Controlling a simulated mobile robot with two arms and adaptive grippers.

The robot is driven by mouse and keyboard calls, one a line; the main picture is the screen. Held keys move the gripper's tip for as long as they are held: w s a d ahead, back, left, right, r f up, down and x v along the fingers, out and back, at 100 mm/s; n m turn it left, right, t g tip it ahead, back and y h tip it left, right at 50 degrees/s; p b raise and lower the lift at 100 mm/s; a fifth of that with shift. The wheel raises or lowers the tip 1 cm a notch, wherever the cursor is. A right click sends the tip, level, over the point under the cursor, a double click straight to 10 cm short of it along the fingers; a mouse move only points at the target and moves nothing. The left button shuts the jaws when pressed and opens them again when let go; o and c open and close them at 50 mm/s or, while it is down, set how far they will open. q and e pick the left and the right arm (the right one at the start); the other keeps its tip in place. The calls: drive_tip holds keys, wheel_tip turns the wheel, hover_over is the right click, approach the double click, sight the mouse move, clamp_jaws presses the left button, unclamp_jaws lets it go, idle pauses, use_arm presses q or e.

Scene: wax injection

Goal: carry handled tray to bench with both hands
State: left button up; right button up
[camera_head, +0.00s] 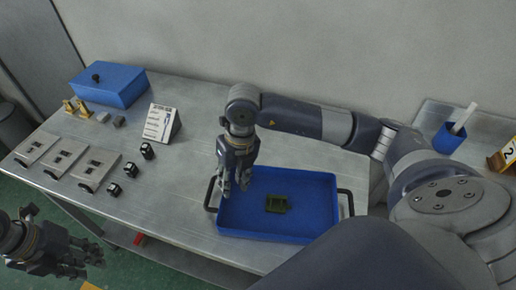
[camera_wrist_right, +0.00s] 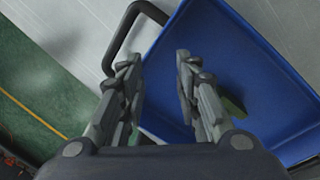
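The handled tray (camera_head: 318,178) is blue and shallow, with a black handle (camera_head: 348,203) on its right and another (camera_head: 210,192) on its left. It rests on the grey metal table, with a dark green part (camera_head: 277,204) inside. My right gripper (camera_head: 240,186) points down at the tray's left end, partly hiding it. In the right wrist view its fingers (camera_wrist_right: 158,65) are apart, with the tray wall below and the left handle (camera_wrist_right: 118,45) beside them. Contact cannot be told. My left gripper (camera_head: 92,262) is off the table at bottom left, fingers apart and empty.
A blue lidded box (camera_head: 109,85), a small sign (camera_head: 162,123), several grey plates (camera_head: 67,160) and small black blocks (camera_head: 130,169) occupy the table's left part. A blue cup (camera_head: 449,138) and a yellow number sign (camera_head: 503,156) stand at right. The table's front middle is clear.

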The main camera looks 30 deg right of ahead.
drive_tip(key=d+r, duration=0.3)
drive_tip(key=r, duration=0.8)
drive_tip(key=shift+s+r, duration=0.25)
drive_tip(key=shift+s, duration=0.05)
drive_tip(key=shift+f, duration=0.1)
